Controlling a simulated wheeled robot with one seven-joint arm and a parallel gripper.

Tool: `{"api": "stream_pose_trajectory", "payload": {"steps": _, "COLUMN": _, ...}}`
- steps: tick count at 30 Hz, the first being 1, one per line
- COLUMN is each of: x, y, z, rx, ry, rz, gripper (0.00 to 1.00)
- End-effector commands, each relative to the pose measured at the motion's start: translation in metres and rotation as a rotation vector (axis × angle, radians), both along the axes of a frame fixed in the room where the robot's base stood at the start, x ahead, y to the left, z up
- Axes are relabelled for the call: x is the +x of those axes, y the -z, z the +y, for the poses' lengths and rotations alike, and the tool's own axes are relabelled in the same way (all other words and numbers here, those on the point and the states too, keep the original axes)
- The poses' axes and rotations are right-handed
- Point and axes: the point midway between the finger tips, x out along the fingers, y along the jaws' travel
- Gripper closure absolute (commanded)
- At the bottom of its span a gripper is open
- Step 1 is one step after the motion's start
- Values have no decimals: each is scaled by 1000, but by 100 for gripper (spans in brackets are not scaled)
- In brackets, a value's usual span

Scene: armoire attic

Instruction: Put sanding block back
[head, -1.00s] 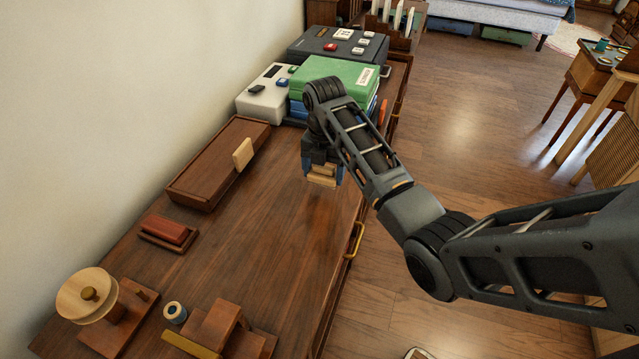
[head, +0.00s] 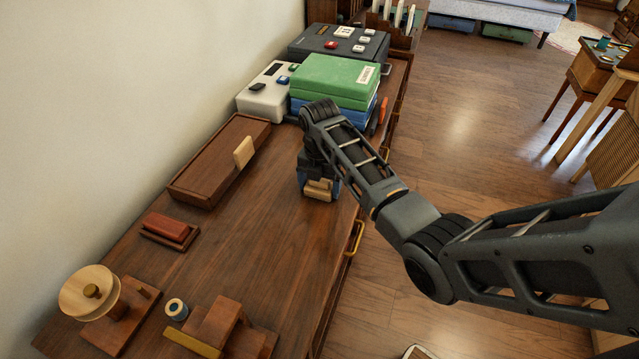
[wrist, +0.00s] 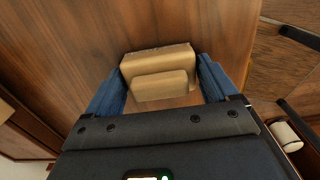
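A tan wooden block with a raised grip, which looks like the sanding block (wrist: 160,72), sits between the blue fingers of my gripper (wrist: 162,88). The fingers lie against its two sides in the wrist view. In the head view my gripper (head: 319,186) points down over the right part of the wooden top, in front of the green case, and the tan block (head: 319,190) shows low between the fingers. I cannot tell whether the block touches the wood.
A long wooden box (head: 215,165) with a tan tab lies left of my gripper. A red block (head: 166,227) sits on a small dark tray. A wooden spool stand (head: 110,315) is front left. Green case (head: 335,78) and white box (head: 264,97) are behind. Bare wood lies in front.

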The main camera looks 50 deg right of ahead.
Motion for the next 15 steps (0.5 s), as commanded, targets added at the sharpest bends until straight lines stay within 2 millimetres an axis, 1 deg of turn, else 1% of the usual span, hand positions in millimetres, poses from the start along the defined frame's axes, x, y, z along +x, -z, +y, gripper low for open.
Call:
{"api": "stream_pose_trajectory", "payload": {"steps": 1, "x": 0, "y": 0, "z": 0, "rx": 0, "ry": 0, "rz": 0, "gripper": 8}}
{"api": "stream_pose_trajectory", "payload": {"steps": 3, "x": 0, "y": 0, "z": 0, "rx": 0, "ry": 0, "rz": 0, "gripper": 2}}
{"api": "stream_pose_trajectory", "payload": {"steps": 4, "x": 0, "y": 0, "z": 0, "rx": 0, "ry": 0, "rz": 0, "gripper": 0}}
{"api": "stream_pose_trajectory", "payload": {"steps": 11, "x": 0, "y": -1, "z": 0, "rx": 0, "ry": 0, "rz": 0, "gripper": 0}}
{"api": "stream_pose_trajectory", "payload": {"steps": 15, "x": 1, "y": -11, "z": 0, "rx": 0, "ry": 0, "rz": -2, "gripper": 0}}
